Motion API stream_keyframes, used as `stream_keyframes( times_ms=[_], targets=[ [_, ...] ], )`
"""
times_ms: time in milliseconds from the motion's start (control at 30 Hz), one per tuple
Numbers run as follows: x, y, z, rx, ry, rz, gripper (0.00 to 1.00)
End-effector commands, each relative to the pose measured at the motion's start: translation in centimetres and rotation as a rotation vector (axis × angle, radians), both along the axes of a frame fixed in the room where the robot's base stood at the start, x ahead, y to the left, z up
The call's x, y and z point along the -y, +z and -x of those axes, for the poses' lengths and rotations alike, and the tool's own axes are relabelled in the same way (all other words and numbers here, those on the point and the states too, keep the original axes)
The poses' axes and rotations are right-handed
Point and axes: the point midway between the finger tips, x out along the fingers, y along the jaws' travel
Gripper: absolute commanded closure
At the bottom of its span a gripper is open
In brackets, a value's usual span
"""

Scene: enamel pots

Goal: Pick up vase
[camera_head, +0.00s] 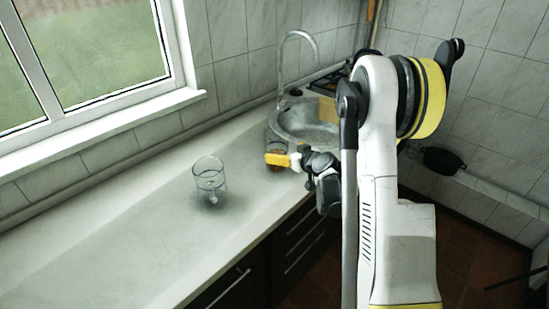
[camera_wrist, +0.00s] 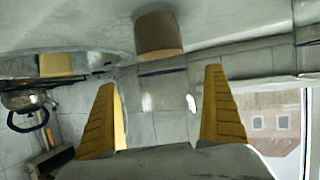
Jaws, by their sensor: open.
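A clear glass vessel (camera_head: 209,182) stands upright on the counter, left of my gripper (camera_head: 280,160). A brown, round vessel (camera_head: 276,147) stands on the counter by the sink, partly hidden behind my gripper in the head view. In the wrist view, the brown vessel (camera_wrist: 158,38) shows upside down at the top, beyond the gap between the yellow fingers. I cannot tell for sure which of the two is the vase. My gripper (camera_wrist: 160,78) is open, with nothing between its fingers.
The sink (camera_head: 310,125) with its tall tap (camera_head: 283,65) lies behind my gripper. The counter (camera_head: 110,245) is clear at the left, beside the window (camera_head: 90,60). A dark pot (camera_head: 442,160) sits on a ledge at the right.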

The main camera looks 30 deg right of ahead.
Motion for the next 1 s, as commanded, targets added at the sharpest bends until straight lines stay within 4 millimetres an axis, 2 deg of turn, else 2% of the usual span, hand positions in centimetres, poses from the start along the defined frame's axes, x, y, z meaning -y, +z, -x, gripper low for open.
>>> stream_keyframes(
  times_ms=[233, 467, 700, 867, 900, 933, 1000],
  targets=[
    [-0.2, -1.1, -2.2, -0.001, 0.002, -0.001, 0.00],
    [-0.4, -2.4, -5.5, -0.001, 0.002, -0.001, 0.00],
    [-0.4, -2.3, -5.8, -0.001, 0.001, -0.001, 0.00],
    [-0.4, -2.3, -5.8, -0.001, 0.001, -0.001, 0.49],
    [-0.4, -2.3, -5.8, -0.001, 0.001, -0.001, 0.61],
    [-0.4, -2.3, -5.8, -0.001, 0.001, -0.001, 0.66],
    [-0.3, -2.3, -5.8, 0.000, 0.000, -0.001, 0.66]
  ],
)
